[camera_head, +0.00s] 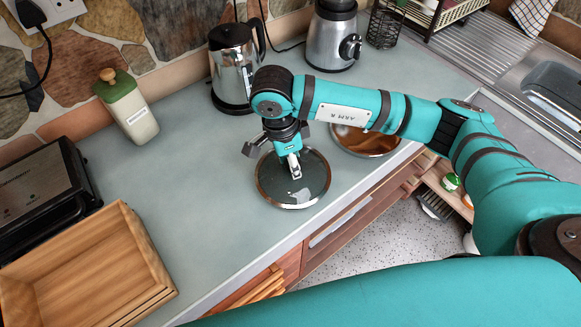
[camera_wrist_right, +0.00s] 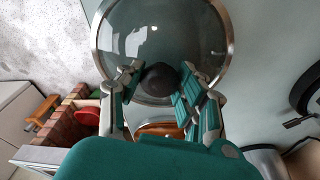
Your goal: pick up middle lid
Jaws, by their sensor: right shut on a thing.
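The lid (camera_head: 312,183) is a round glass disc with a metal rim, over the grey counter near its front edge. It also shows in the right wrist view (camera_wrist_right: 165,35), with a dark round knob (camera_wrist_right: 160,79) at its centre. My right gripper (camera_head: 294,168) points down over the middle of the lid. In the wrist view its fingers (camera_wrist_right: 159,77) are on both sides of the knob and shut on it. I cannot tell whether the lid rests on the counter or is slightly above it. My left gripper is not in view.
A copper-coloured bowl (camera_head: 365,140) stands right of the lid, partly behind my arm. A wooden crate (camera_head: 147,250) and black appliance (camera_head: 43,190) are left. The counter between crate and lid is clear.

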